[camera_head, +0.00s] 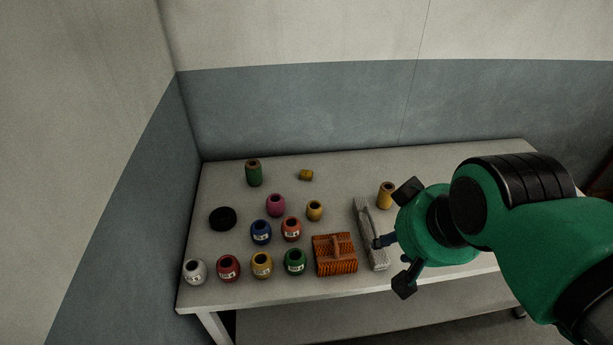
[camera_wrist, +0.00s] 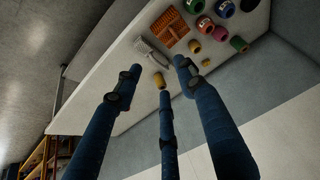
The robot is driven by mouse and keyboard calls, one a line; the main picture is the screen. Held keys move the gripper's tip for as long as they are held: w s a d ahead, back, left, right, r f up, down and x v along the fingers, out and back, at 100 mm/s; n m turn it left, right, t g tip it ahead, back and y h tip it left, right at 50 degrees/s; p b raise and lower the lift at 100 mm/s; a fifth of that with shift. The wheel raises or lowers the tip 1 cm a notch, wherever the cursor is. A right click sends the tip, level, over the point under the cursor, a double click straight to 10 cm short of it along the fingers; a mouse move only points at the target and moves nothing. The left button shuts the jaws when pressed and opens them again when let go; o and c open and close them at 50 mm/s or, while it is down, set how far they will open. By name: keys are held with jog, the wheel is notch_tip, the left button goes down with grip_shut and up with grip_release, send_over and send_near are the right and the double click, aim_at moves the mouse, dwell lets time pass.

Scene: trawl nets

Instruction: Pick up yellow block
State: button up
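A small yellow block (camera_head: 305,175) lies near the back of the table, right of a green cylinder. It also seems to show in the wrist view as a small yellow piece (camera_wrist: 205,62). An upright yellow-tan cylinder (camera_head: 385,195) with a dark hole in its top stands farther right; in the wrist view this cylinder (camera_wrist: 160,80) appears between the fingers. My gripper (camera_head: 393,240) is at the table's right side, its fingers spread and empty. In the wrist view its three blue fingers (camera_wrist: 157,86) are apart and touch nothing visible.
On the table (camera_head: 440,160) stand a green cylinder (camera_head: 254,174), several coloured jars (camera_head: 262,233), a black disc (camera_head: 222,218), an orange slatted thing (camera_head: 335,255) and a grey brush (camera_head: 368,235) close to my gripper. Walls stand behind and left. The back right is clear.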

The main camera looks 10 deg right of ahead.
jog(key=o, duration=0.5)
jog(key=shift+o, duration=0.2)
jog(key=shift+r, duration=0.1)
